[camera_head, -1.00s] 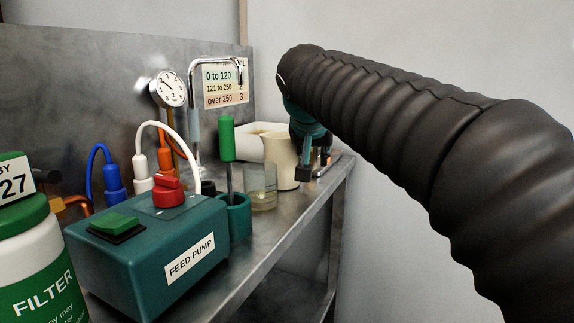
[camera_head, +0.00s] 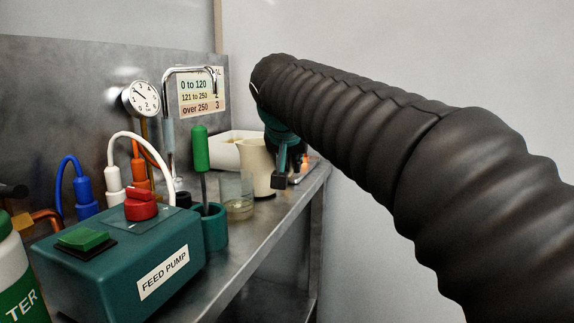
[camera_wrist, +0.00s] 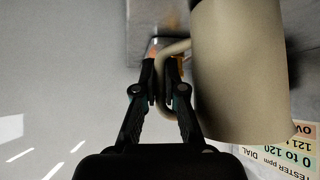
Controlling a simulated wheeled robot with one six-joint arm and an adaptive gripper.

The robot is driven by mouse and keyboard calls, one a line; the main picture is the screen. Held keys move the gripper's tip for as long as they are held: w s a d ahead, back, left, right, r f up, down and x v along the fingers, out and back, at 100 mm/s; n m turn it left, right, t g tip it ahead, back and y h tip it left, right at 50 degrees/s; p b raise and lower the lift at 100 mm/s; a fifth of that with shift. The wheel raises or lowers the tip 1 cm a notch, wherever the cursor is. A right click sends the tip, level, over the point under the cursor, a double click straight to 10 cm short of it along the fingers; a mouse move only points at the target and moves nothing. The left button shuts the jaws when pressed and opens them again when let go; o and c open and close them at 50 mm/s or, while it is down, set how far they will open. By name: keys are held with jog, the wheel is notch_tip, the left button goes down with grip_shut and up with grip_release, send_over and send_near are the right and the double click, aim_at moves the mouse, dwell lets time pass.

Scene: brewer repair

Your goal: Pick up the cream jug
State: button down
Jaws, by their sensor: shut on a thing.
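The cream jug (camera_head: 256,168) stands upright near the far end of the metal bench in the head view. In the wrist view the jug (camera_wrist: 240,70) fills the right side, with its handle (camera_wrist: 162,80) toward the left. My gripper (camera_wrist: 163,72) is shut on the jug's handle, one finger on each side of it. I cannot tell whether the jug's base touches the bench.
A glass beaker (camera_head: 238,196) stands just left of the jug. A green-handled tool (camera_head: 201,150) stands in a teal holder (camera_head: 212,228). A white tray (camera_head: 227,148) is behind the jug. The feed pump box (camera_head: 130,255) is in front. The bench edge (camera_head: 262,250) runs along the right.

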jog(key=shift+r+p, duration=0.3)
jog(key=shift+r, duration=0.95)
jog(key=shift+d+r, duration=0.15)
jog(key=shift+r, duration=0.65)
jog(key=w+d+r+p, duration=0.2)
jog(key=d+r, duration=0.4)
jog(key=d, duration=0.4)
jog(key=shift+w+d+r, duration=0.3)
jog(key=shift+w+d, duration=0.05)
jog(key=shift+w, duration=0.35)
